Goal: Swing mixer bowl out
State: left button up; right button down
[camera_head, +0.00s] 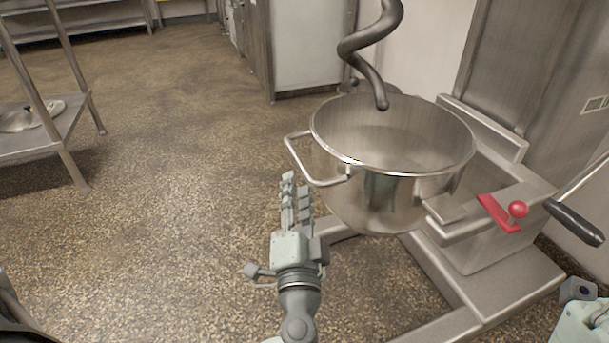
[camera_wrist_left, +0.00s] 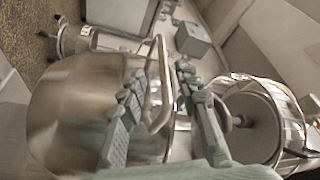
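A red lever with a round knob (camera_head: 518,209) and a black-gripped bar (camera_head: 575,222) are right of the bowl. The mixer's base (camera_head: 490,270) has low legs along the floor. A steel rack (camera_head: 60,140) stands at left. The speckled floor between is clear.

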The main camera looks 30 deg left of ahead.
aim_at(298, 157)
pick_arm(q)
jog(key=x, duration=0.7)
jog(key=shift+w+r+p, duration=0.3)
jog(key=shift+w+r, duration=0.05)
grip_shut()
